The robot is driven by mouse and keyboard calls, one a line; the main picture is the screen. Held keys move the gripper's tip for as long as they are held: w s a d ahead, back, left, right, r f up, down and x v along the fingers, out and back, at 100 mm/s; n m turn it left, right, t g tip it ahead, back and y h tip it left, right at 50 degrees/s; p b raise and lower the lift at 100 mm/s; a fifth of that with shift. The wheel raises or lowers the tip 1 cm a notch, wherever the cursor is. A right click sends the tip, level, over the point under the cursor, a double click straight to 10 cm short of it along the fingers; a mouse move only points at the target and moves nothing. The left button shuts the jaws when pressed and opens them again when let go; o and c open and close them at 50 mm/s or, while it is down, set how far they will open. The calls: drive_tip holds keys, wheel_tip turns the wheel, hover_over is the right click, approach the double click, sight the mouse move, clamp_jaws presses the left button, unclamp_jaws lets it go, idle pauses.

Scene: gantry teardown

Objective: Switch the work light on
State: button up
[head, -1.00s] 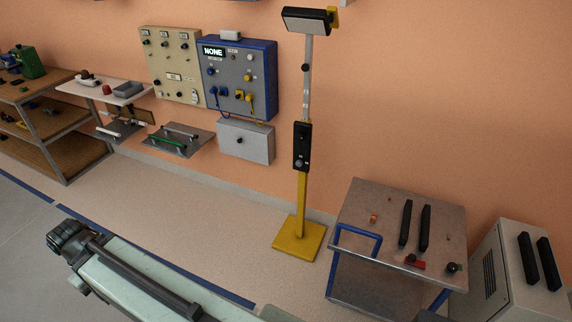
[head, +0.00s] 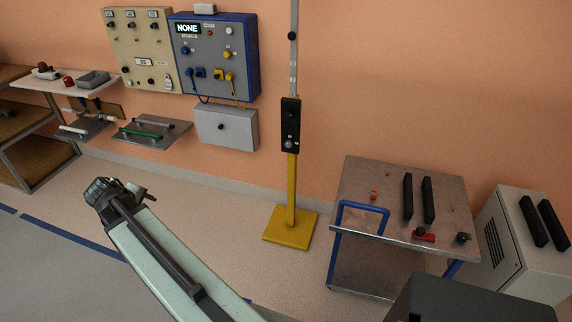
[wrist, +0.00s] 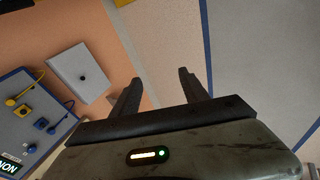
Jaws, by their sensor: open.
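The work light stands upright near the orange wall in the head view, with a yellow pole and square yellow base (head: 290,228). Its black control box (head: 290,125) on the pole carries small round controls; which one is the switch is too small to tell. The lamp head is above the frame. My gripper (head: 138,190) is left of the stand, well apart from it, over the floor. In the wrist view my gripper (wrist: 158,85) is open with nothing between its fingers. A bit of yellow at the wrist view's top edge may be the stand's base.
A blue panel (head: 238,50) reading NONE and a beige panel (head: 140,50) hang left of the stand, above a grey box (head: 226,129). A metal cart (head: 378,185) and a pale cabinet (head: 510,265) stand right. Floor before the light is clear.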

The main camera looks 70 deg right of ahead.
drive_tip(key=s+d+f+h+b, duration=0.1)
drive_tip(key=d+f+b, duration=0.15)
drive_tip(key=d, duration=0.45)
drive_tip(key=s+d+f+h+b, duration=0.1)
drive_tip(key=d+f+h+b, duration=0.15)
drive_tip(key=d, duration=0.35)
drive_tip(key=n+g+h+b, duration=0.1)
drive_tip(key=n+h+b, duration=0.85)
drive_tip(key=b, duration=1.05)
approach(288, 145)
drive_tip(key=d+r+n+y, duration=0.1)
drive_tip(key=d, duration=0.8)
drive_tip(key=shift+w, duration=0.25)
